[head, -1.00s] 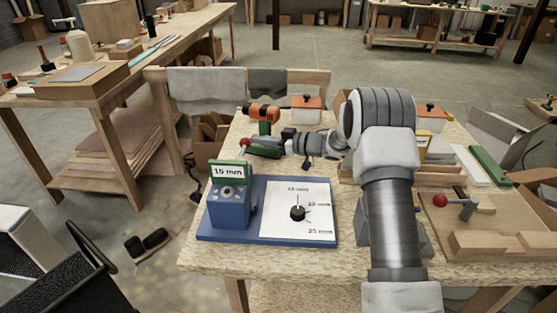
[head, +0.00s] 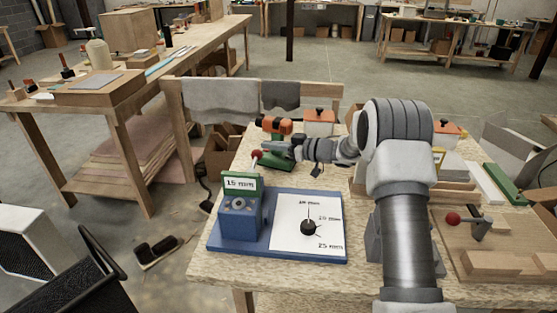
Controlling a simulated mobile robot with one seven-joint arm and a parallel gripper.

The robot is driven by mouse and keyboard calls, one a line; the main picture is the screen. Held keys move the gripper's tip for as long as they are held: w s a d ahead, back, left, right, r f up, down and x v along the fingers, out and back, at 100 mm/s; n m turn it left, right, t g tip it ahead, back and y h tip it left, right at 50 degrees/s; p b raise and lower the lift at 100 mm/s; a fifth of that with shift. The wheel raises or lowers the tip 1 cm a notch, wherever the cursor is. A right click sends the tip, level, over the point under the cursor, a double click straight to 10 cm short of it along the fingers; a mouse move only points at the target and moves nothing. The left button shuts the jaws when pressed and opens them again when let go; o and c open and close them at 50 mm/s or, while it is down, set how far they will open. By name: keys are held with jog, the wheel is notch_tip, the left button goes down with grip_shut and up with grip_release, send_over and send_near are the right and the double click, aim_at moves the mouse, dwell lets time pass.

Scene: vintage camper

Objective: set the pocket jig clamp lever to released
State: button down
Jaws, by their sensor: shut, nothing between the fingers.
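The pocket jig (head: 240,218) is a blue block with a green-framed "15 mm" sign, at the left of a blue base plate (head: 222,246). A red ball knob (head: 257,154) shows just behind the sign; it looks like the end of the jig's clamp lever, whose shaft is mostly hidden. My gripper (head: 270,149) is shut and empty, pointing left, just right of the knob. I cannot tell whether it touches the knob. The white card (head: 290,220) on the plate carries a black dial knob (head: 308,227) and millimetre marks.
An orange-and-black drill (head: 273,124) and a dark green object (head: 275,163) lie close to my gripper. An orange-lidded box (head: 319,121) stands behind. Another red-knobbed lever (head: 455,219) is on a wooden board (head: 440,240) at right. The front table strip (head: 300,275) is clear.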

jog(key=s+d+r, duration=0.4)
jog(key=d+r, duration=0.4)
jog(key=d, duration=0.3)
jog(key=shift+r+p, duration=0.3)
jog(key=shift+p, duration=0.05)
